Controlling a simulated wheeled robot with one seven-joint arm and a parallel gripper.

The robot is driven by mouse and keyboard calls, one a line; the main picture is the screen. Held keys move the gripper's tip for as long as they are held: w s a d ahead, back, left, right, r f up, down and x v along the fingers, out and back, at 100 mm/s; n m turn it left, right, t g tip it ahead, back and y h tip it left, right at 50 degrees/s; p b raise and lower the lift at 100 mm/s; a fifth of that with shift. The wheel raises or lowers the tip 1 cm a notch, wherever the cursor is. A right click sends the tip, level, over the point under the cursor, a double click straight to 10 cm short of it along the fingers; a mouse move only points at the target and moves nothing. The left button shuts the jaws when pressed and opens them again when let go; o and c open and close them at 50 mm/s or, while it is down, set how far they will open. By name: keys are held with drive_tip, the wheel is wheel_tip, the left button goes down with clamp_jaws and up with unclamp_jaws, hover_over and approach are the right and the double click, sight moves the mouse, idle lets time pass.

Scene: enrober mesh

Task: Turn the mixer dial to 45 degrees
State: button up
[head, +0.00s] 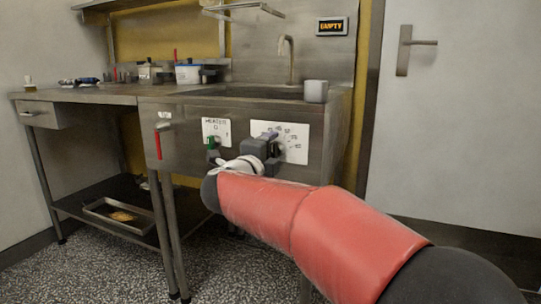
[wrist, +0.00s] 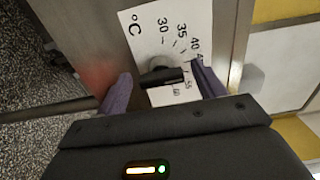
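The mixer dial (wrist: 162,76) is a black bar-shaped knob on a white plate (wrist: 150,45) marked °C, with a scale from 30 to 60. In the wrist view the bar's right end points to the scale side between the 40s and 55; the exact reading is unclear. In the head view the plate (head: 294,153) is on the steel sink front, and my gripper hides the knob. My gripper (wrist: 160,72) is open, with one purple-grey finger on each side of the knob and visible gaps. My gripper (head: 268,146) is also in front of the plate in the head view.
A heater plate (head: 216,127) with a green knob (head: 211,143) sits just left of the dial. A red lever (head: 158,144) hangs further left. A grey cup (head: 316,91) stands on the counter edge above. A display (head: 332,27) reads EMPTY.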

drive_tip(key=v, duration=0.8)
drive_tip(key=shift+p, duration=0.3)
drive_tip(key=shift+w, duration=0.1)
drive_tip(key=s+d+f+n+g+y, duration=0.3)
drive_tip(key=s+d+f+n+g, duration=0.3)
drive_tip(key=s+d+f+n, duration=0.65)
drive_tip(key=s+d+f+n+g+y, duration=0.3)
drive_tip(key=s+d+f+n+g, duration=0.2)
drive_tip(key=s+d+f+n, duration=0.75)
drive_tip(key=s+a+r+m+p, duration=0.1)
drive_tip(key=a+r+p, duration=0.1)
drive_tip(key=r+p, duration=0.4)
drive_tip(key=s+a+r+m+p, duration=0.1)
drive_tip(key=r+m+p, duration=0.1)
drive_tip(key=r+p, duration=0.4)
wheel_tip(320, 180, up, 4)
drive_tip(key=shift+s+a+r+p, duration=0.1)
drive_tip(key=shift+s+a+p, duration=0.1)
drive_tip(key=shift+a+p, duration=0.2)
